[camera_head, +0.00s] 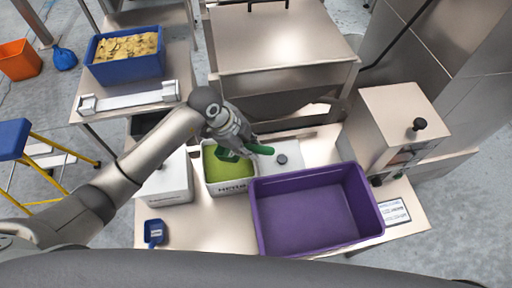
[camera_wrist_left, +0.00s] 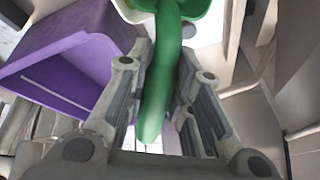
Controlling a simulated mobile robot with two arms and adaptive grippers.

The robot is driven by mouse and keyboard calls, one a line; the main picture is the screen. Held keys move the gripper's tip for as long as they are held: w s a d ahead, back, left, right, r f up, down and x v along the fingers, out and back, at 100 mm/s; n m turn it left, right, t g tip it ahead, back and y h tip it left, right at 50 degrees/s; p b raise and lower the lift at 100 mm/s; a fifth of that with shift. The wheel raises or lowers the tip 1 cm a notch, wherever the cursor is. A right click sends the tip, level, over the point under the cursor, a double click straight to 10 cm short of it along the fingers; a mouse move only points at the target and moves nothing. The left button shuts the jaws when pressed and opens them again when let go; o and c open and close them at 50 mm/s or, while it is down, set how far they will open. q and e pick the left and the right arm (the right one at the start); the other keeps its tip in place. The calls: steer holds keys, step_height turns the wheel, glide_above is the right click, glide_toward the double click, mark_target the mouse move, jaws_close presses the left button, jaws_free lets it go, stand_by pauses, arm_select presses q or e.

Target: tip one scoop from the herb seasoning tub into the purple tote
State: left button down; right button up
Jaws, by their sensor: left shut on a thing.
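The herb seasoning tub (camera_head: 230,188) is a white box with green contents and partly readable dark lettering. It stands on the steel table, left of the purple tote (camera_head: 262,220). The tote's visible floor looks empty; it also shows in the left wrist view (camera_wrist_left: 75,62). My left gripper (camera_head: 246,142) is at the tub's back right. It is shut on the handle of a green scoop (camera_head: 262,149), which also shows between its fingers in the left wrist view (camera_wrist_left: 160,85). The scoop's bowl is over or in the green contents; its load cannot be told. My right gripper is not in view.
A small blue scoop (camera_head: 154,232) lies at the table's front left. A white box (camera_head: 172,182) stands left of the tub. A machine with a black knob (camera_head: 392,130) stands right of the tote. A blue crate (camera_head: 127,75) with yellowish pieces stands on the back-left table.

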arm_select(q)
steer(key=shift+w+a+f+h, duration=0.15)
steer(key=shift+a+h, duration=0.3)
steer(key=shift+h, duration=0.15)
steer(key=b, duration=0.1)
steer(key=f+h+b, duration=0.1)
steer(key=shift+w+a+g+h+b, duration=0.2)
steer(key=shift+a+g+h+b, duration=0.1)
steer(key=shift+a+g+b, duration=0.1)
step_height(320, 180, down, 8)
steer(key=y+b, duration=0.3)
steer(key=shift+a+t, duration=0.15)
steer(key=shift+t, duration=0.25)
